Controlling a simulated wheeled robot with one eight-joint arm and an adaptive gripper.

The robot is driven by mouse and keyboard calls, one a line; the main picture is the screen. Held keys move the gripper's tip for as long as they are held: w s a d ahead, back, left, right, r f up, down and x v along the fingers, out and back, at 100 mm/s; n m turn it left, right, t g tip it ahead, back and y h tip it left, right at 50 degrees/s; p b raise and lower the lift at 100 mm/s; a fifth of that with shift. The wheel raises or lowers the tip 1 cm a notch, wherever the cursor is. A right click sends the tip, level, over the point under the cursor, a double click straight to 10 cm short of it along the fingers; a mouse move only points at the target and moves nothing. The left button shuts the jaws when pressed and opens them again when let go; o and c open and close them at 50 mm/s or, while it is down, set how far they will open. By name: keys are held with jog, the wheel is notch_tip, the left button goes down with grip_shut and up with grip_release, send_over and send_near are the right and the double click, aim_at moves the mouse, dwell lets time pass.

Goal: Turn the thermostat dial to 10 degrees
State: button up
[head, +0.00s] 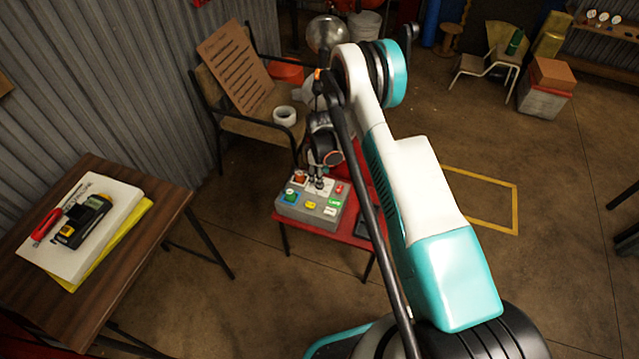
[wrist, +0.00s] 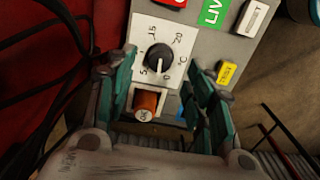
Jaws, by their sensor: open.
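The thermostat dial (wrist: 159,57) is a round black knob on a white scale plate (wrist: 176,27), on a grey control box (wrist: 210,42). Its white pointer mark points down in the wrist view, towards the 0. The 5 is at lower left, 15 and 20 lie above, and the mark at left is only partly readable. My gripper (wrist: 160,62) is open, its teal fingers on either side of the dial in the picture; I cannot tell whether they touch it. In the head view my gripper (head: 318,182) is over the back of the box (head: 306,213), hiding the dial.
A chair (head: 245,110) stands behind, and a wooden table (head: 150,215) at left.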

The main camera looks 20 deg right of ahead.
jog(key=shift+f+b, duration=0.5)
jog(key=shift+f, duration=1.4)
jog(key=shift+c, duration=0.6)
jog(key=c, duration=1)
